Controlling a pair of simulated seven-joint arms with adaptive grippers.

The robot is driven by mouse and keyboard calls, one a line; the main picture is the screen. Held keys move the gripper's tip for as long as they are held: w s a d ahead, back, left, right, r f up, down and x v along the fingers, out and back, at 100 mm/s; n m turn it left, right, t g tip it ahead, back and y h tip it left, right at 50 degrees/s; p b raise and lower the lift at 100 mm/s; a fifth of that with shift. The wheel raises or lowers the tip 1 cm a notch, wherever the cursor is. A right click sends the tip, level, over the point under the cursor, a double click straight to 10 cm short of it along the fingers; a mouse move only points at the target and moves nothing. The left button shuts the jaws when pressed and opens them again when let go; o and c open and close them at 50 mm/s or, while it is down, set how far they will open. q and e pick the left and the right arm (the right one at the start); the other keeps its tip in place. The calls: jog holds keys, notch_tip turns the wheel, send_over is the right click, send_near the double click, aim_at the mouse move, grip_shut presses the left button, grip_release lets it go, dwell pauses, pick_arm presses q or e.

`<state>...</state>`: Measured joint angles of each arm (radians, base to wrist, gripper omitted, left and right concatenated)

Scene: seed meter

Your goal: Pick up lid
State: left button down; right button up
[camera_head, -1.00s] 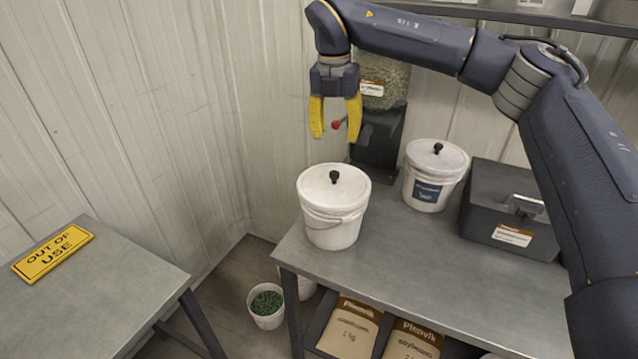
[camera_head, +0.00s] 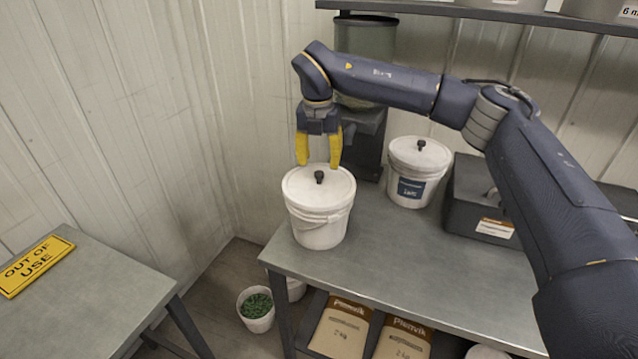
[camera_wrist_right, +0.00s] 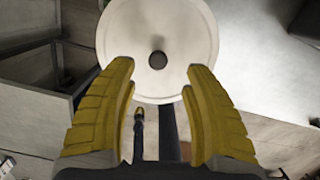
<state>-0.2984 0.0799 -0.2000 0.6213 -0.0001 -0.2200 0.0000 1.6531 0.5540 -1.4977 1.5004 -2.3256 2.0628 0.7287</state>
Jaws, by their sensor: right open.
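A white round lid (camera_head: 307,190) with a small black knob (camera_head: 319,176) sits on a white bucket (camera_head: 318,230) near the left corner of the grey bench. My right gripper (camera_head: 319,164) points down just above and behind the knob, open and empty, with yellow fingers. In the right wrist view the lid (camera_wrist_right: 185,28) lies beyond the fingertips, its knob (camera_wrist_right: 158,59) centred between them and apart from both fingers of the gripper (camera_wrist_right: 160,68). A second lidded bucket (camera_head: 411,190) with a blue label stands further right. My left gripper is not in view.
A dark seed meter (camera_head: 366,135) stands behind the buckets, and a dark box (camera_head: 470,200) stands right of them. The bench front (camera_head: 400,260) is clear. An "out of use" sign (camera_head: 38,263) lies on the left table.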

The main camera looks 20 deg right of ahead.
aim_at(319, 172)
jog(key=shift+w+f, duration=0.2)
jog(key=shift+f, duration=1.2)
jog(key=shift+w+f, duration=0.15)
jog(key=shift+f, duration=1.25)
grip_shut()
